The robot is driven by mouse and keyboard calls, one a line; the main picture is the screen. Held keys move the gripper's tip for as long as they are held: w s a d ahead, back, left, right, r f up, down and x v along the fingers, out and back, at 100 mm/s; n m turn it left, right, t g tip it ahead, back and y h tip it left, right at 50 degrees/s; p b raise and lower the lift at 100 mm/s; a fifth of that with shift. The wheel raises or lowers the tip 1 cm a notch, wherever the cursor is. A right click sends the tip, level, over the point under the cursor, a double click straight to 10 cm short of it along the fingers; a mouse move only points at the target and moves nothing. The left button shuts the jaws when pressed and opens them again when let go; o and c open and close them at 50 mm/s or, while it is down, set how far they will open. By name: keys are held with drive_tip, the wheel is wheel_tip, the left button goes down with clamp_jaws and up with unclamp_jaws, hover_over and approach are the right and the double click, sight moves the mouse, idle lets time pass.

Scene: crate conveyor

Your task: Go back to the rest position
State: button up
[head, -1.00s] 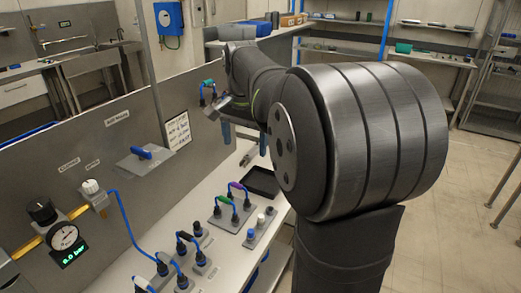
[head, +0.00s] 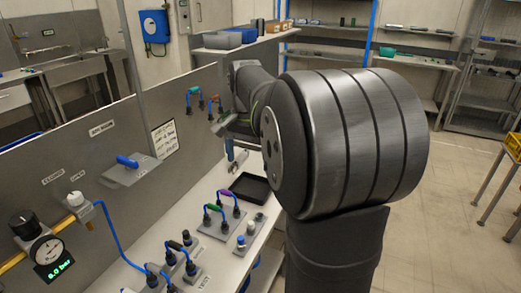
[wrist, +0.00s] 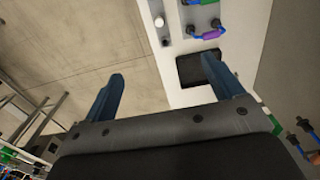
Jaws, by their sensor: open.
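My gripper (head: 234,155) is partly hidden behind my own arm in the head view, over the back of the white bench (head: 205,213) near the grey panel. In the wrist view my gripper (wrist: 163,86) shows two blue fingers spread wide apart with nothing between them. The black tray (head: 250,187) lies on the bench below and in front of the gripper. It also shows in the wrist view (wrist: 188,70), partly behind the right finger.
Plates with hose loops (head: 222,216) stand on the bench. A gauge (head: 47,249), a white knob (head: 76,199) and a small shelf (head: 131,171) are on the panel (head: 188,160). Open floor (head: 452,215) lies to the right, with a yellow crate (head: 514,144) at the edge.

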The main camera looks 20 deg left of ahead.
drive_tip(key=s+a+r+t+y, duration=0.2)
drive_tip(key=s+a+r, duration=0.8)
drive_tip(key=a+r, duration=0.2)
drive_tip(key=shift+s+a, duration=0.15)
drive_tip(key=shift+a, duration=0.6)
